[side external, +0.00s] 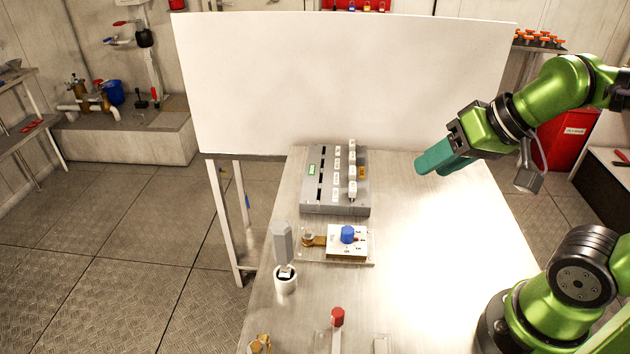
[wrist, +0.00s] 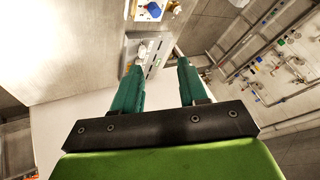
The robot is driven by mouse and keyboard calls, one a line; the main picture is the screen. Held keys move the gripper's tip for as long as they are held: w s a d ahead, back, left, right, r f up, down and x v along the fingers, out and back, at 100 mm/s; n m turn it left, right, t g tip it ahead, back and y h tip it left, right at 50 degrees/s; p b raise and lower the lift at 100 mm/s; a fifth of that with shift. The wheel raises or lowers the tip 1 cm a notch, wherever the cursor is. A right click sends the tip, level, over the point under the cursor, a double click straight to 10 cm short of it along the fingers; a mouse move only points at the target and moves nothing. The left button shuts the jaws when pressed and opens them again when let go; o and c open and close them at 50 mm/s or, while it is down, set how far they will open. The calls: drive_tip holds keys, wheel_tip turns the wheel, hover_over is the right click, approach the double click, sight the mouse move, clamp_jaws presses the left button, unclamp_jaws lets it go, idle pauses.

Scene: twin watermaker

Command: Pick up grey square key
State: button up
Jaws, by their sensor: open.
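A grey block-shaped piece (side external: 283,241), which looks like the grey square key, stands upright at the table's left edge in the side view. Its lower end is in or on a small white round holder (side external: 286,286); I cannot tell how deep it sits. My gripper (side external: 432,162) is in the air above the right part of the table, well to the right of the key and higher. Its two teal fingers show apart and empty in the wrist view (wrist: 159,66). I cannot make out the key in the wrist view.
A grey panel block (side external: 327,207) with white switches stands behind the key. A board with a blue knob (side external: 347,234) lies right of it. A red-topped piece (side external: 338,317) stands in front. A white upright board (side external: 330,80) closes the back.

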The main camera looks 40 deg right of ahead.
drive_tip(key=o, duration=0.4)
wheel_tip(320, 180, up, 3)
drive_tip(key=n+g+h, duration=0.1)
drive_tip(key=g+h, duration=0.1)
drive_tip(key=g, duration=0.5)
hover_over(281, 239)
drive_tip(key=w, duration=0.2)
drive_tip(key=f, duration=1.1)
drive_tip(key=shift+s+d+f, duration=0.25)
drive_tip(key=shift+d+f, duration=0.25)
drive_tip(key=shift+f, duration=2.5)
